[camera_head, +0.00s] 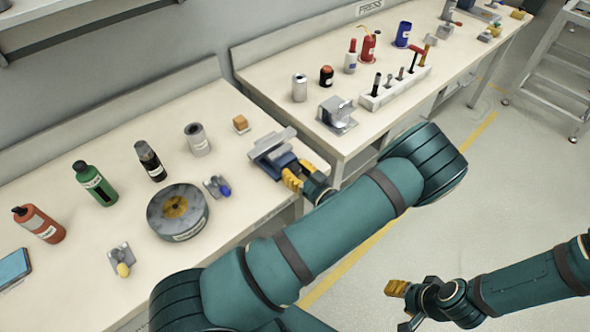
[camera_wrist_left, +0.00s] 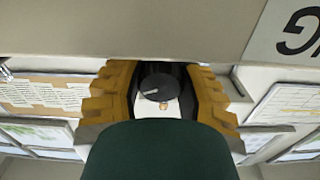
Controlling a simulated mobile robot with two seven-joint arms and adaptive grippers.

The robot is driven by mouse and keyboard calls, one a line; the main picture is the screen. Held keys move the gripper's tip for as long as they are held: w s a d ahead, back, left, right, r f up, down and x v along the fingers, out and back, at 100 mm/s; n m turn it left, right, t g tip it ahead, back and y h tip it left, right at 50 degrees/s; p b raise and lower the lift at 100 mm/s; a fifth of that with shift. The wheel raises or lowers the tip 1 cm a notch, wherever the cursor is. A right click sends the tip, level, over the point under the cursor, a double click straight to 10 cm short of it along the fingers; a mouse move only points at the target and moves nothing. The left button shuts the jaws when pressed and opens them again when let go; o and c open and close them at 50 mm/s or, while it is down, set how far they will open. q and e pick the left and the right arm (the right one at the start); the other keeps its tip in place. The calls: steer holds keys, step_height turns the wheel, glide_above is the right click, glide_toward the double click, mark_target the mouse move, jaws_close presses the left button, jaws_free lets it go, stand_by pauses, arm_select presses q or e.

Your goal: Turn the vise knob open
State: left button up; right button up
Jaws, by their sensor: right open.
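The grey vise (camera_head: 268,150) sits near the front right edge of the left workbench. My left gripper (camera_head: 296,177) is at the vise's front side, with its yellow fingers close to it. In the left wrist view, the yellow fingers (camera_wrist_left: 165,95) stand apart, and a dark round knob (camera_wrist_left: 158,87) with a light mark shows between them. I cannot tell whether the fingers touch the knob. In the head view the knob is hidden by the gripper. My right gripper (camera_head: 402,305) is open and empty above the floor at lower right.
On the left workbench (camera_head: 255,205) stand a round grey part (camera_head: 178,212), a grey can (camera_head: 197,140), an orange block (camera_head: 240,123) and several bottles. A metal bracket (camera_head: 338,115) and tool rack (camera_head: 395,88) are on the right bench.

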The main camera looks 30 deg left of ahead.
arm_select(q)
steer(key=shift+f+n+b, duration=0.1)
steer(key=shift+n+b, duration=0.6)
steer(key=shift+n, duration=0.2)
jaws_close()
steer(key=shift+n+b, duration=0.55)
steer(key=shift+n, duration=0.55)
steer(key=o, duration=1.2)
jaws_free()
steer(key=shift+a, duration=0.1)
steer(key=v, duration=1.2)
